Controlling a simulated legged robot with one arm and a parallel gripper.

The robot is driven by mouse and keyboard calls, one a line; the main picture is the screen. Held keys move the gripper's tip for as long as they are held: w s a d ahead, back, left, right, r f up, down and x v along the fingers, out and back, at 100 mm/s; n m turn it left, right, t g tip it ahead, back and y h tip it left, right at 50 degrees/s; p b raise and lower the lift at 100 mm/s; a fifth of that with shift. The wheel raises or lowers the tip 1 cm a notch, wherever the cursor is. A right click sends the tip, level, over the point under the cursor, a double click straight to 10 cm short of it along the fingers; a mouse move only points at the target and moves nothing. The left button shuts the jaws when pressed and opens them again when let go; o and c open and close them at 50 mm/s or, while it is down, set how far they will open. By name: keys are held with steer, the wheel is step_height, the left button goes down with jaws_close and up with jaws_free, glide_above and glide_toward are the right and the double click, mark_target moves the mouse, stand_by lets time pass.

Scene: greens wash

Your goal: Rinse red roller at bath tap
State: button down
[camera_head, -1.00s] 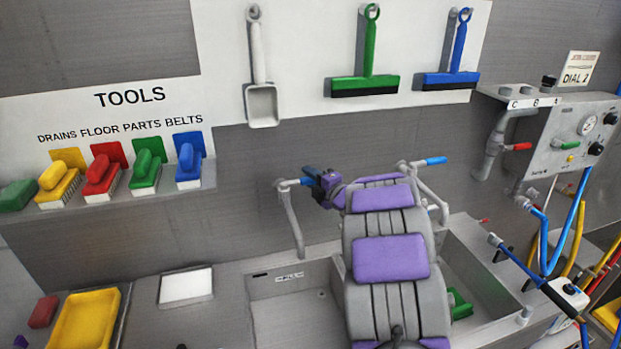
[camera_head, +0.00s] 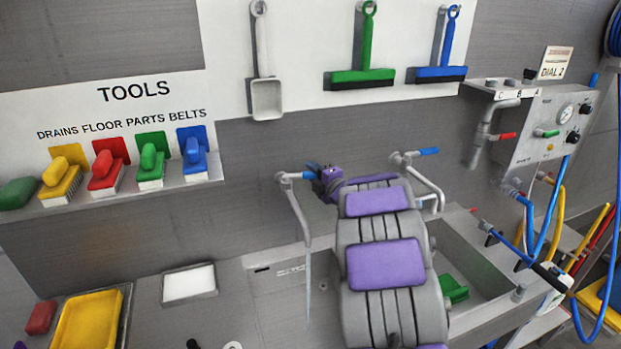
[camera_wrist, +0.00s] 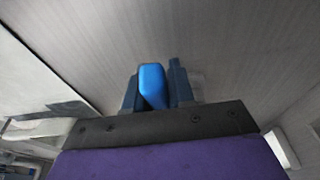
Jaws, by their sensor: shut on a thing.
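My gripper (camera_head: 316,173) is at the left tap (camera_head: 299,213) over the bath, shut on its blue lever (camera_head: 291,175). In the wrist view, the blue lever (camera_wrist: 152,86) stands between my two dark fingers. A thin stream of water (camera_head: 308,275) runs down from this tap's spout. The bath's left basin (camera_head: 283,300) is below it, partly hidden by my arm. I cannot make out a red roller in either view.
A second tap (camera_head: 425,170) with a blue lever stands right of my arm. The right basin (camera_head: 475,270) holds a green thing (camera_head: 452,289). Colored brushes sit on a wall shelf (camera_head: 120,196). A yellow tray (camera_head: 88,322) and a red block (camera_head: 41,317) lie at the lower left.

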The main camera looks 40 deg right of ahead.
steer(key=shift+a+f+b, duration=0.25)
steer(key=shift+a+b, duration=0.05)
steer(key=shift+a, duration=0.3)
steer(key=shift+s+d+f+m+h+b, duration=0.1)
steer(key=shift+d+m+h+b, duration=0.2)
steer(key=shift+h+b, duration=0.2)
steer(key=shift+s+d+m+h+b, duration=0.1)
steer(key=shift+d+m+h+b, duration=0.1)
steer(key=shift+m+h+b, duration=0.3)
steer(key=c, duration=1.2)
jaws_free()
steer(key=shift+d, duration=0.1)
steer(key=shift+o, duration=0.8)
steer(key=shift+r, duration=0.2)
steer(key=s+a+p, duration=0.1)
steer(key=s+a, duration=0.1)
steer(key=s, duration=1.5)
steer(key=shift+a+p, duration=0.3)
